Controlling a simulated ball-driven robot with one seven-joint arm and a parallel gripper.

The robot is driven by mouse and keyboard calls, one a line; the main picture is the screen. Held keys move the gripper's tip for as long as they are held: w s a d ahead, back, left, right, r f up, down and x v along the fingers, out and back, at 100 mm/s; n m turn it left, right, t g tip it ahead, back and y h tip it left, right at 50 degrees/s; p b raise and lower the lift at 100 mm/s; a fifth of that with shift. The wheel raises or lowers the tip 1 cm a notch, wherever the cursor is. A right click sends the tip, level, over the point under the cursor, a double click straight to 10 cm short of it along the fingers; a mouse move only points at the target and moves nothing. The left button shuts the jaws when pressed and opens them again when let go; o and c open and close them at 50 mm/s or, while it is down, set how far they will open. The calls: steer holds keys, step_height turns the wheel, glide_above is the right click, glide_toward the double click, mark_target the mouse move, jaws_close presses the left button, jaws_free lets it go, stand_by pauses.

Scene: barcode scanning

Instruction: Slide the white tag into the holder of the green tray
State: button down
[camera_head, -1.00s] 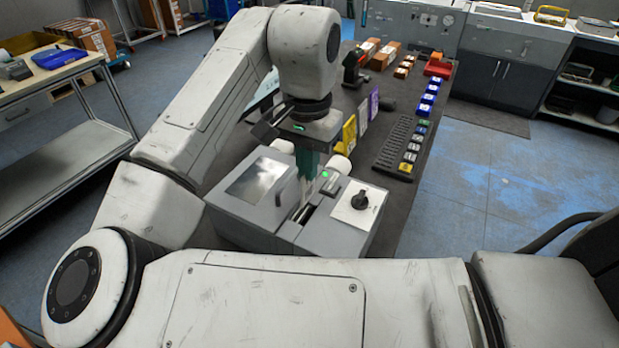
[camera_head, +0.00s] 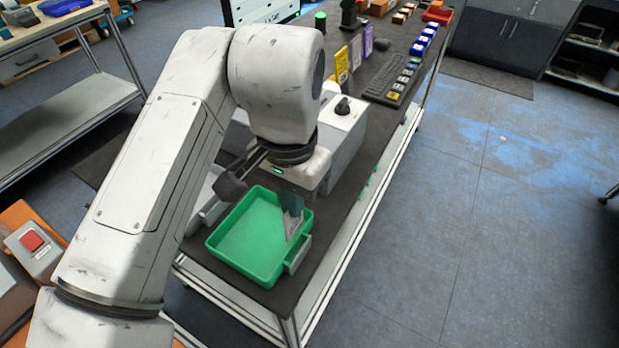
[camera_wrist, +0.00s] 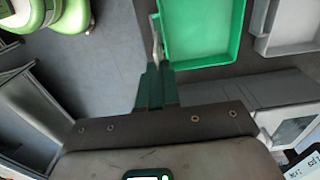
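The green tray (camera_head: 248,240) lies at the near end of the dark bench. A grey holder (camera_head: 298,254) is on its right outer side. My gripper (camera_head: 292,208) hangs just above the tray's right edge, pointing down. It is shut on the white tag (camera_head: 293,226), which hangs down from the fingers close above the holder. I cannot tell whether the tag's lower edge touches it. In the wrist view, the dark green fingers (camera_wrist: 157,84) grip the tag (camera_wrist: 156,42), seen nearly edge-on beside the green tray (camera_wrist: 203,58). The holder is not clear there.
A grey tray (camera_head: 207,205) stands left of the green tray, partly behind my arm; it shows in the wrist view (camera_wrist: 283,45). The grey machine (camera_head: 340,128) with a black knob is behind my gripper. Coloured tags and bins line the bench farther back. The floor at right is clear.

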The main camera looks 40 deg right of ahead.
mark_target(294, 228)
step_height(294, 228, down, 5)
steer(key=b, duration=0.4)
steer(key=shift+s, duration=0.1)
steer(key=shift+f+b, duration=0.95)
steer(key=shift+f, duration=0.5)
steer(key=c, duration=1.3)
jaws_free()
step_height(294, 228, up, 11)
steer(key=shift+f+p, duration=0.1)
steer(key=shift+p, duration=0.25)
